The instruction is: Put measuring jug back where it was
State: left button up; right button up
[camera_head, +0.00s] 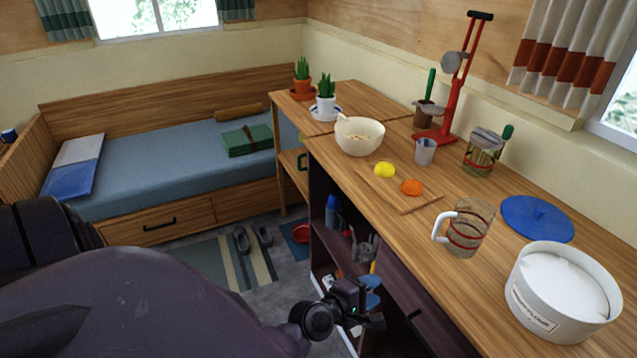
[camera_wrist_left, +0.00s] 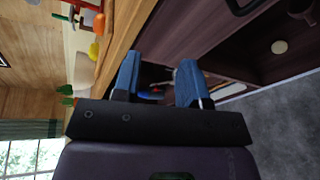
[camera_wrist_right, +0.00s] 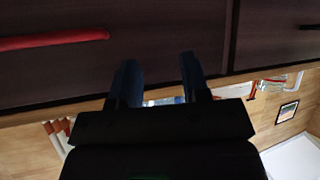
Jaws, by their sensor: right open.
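The measuring jug (camera_head: 470,230) is clear with red bands and a white handle. It stands upright on the wooden counter (camera_head: 400,222) near its front edge, in the head view. My left gripper (camera_head: 372,301) is in front of the counter, below its top and apart from the jug. In the left wrist view its blue fingers (camera_wrist_left: 158,82) are spread with nothing between them, facing the dark shelves. My right gripper (camera_wrist_right: 160,75) is open and empty in the right wrist view, facing a dark cabinet front. It does not show in the head view.
A white flour tub (camera_head: 545,318) and blue lid (camera_head: 537,218) are right of the jug. A cutting board (camera_head: 385,194) with lemon and orange fruit, a grey cup (camera_head: 425,152), a glass jar (camera_head: 480,155) and a bowl (camera_head: 359,142) are farther back. Open shelves (camera_head: 322,245) lie below.

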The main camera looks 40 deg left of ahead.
pick_arm(q)
jog(key=s+a+f+m+g+y, duration=0.1)
jog(key=s+f+m, duration=0.1)
jog(key=s+m, duration=0.5)
jog(key=s+a+f+m+g+y, duration=0.1)
jog(key=s+f+m+g, duration=0.1)
jog(key=s+m, duration=0.5)
jog(key=f+m, duration=0.1)
jog(key=m, duration=0.5)
jog(key=shift+a+f+m+y, duration=0.25)
jog(key=shift+a+m+y, duration=0.05)
jog(key=shift+m+y, duration=0.1)
